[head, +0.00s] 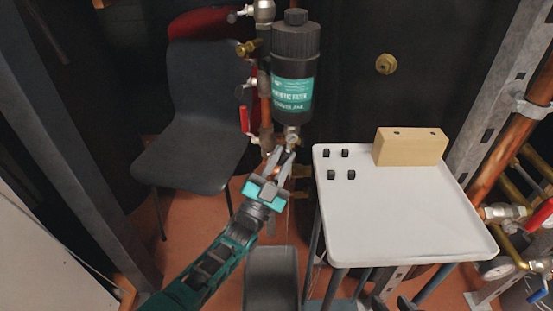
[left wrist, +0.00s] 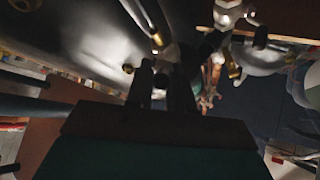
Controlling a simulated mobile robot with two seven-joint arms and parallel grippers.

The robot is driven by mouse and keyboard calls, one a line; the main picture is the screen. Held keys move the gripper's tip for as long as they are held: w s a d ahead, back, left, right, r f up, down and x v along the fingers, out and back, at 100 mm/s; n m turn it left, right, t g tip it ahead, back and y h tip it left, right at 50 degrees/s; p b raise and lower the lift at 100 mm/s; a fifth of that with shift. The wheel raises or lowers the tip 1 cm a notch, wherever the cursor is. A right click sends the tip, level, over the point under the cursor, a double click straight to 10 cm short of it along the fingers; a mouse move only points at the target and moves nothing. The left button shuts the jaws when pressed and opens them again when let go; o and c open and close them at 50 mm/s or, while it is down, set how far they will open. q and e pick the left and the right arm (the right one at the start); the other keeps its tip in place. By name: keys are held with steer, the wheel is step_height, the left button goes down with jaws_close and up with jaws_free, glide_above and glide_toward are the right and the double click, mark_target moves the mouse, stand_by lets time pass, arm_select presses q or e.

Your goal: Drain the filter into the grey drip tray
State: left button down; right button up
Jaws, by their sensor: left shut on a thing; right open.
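The filter (head: 295,65) is a black upright cylinder with a teal label, mounted on the pipework at the back. A small metal drain fitting (head: 292,136) hangs under it. My left gripper (head: 282,159) reaches up from below and is shut on a small part at this fitting; the fingers hide most of that part. The left wrist view is dark, with the fingers (left wrist: 165,88) close together. A grey box-like shape (head: 271,276), apparently the drip tray, is low in front, below the filter. A thin vertical line shows beneath the gripper; I cannot tell what it is. My right gripper is not seen.
A white table (head: 405,225) stands right of my left gripper, with several small black cubes and a tan block (head: 411,147) on it. A dark chair (head: 200,120) stands to the left. Copper pipes and a red-handled valve (head: 537,215) are at the right.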

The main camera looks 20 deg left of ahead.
arm_select(q)
steer(key=shift+w+d+f+n+t+y, duration=0.1)
steer(key=shift+d+n+t+y, duration=0.3)
steer(key=shift+n+y, duration=0.7)
steer(key=shift+w+d+f+n+t+y, duration=0.1)
steer(key=shift+d+n+t+y, duration=0.15)
steer(key=shift+n+t+y, duration=0.8)
steer(key=shift+d+f+n+g+y, duration=0.1)
steer(key=shift+d+n+y, duration=0.2)
steer(key=shift+n+y, duration=0.85)
steer(key=shift+n, duration=0.6)
steer(key=c, duration=1.1)
jaws_free()
steer(key=v, duration=0.7)
steer(key=shift+s, duration=0.15)
steer(key=shift+f, duration=0.15)
steer(key=shift+s, duration=0.1)
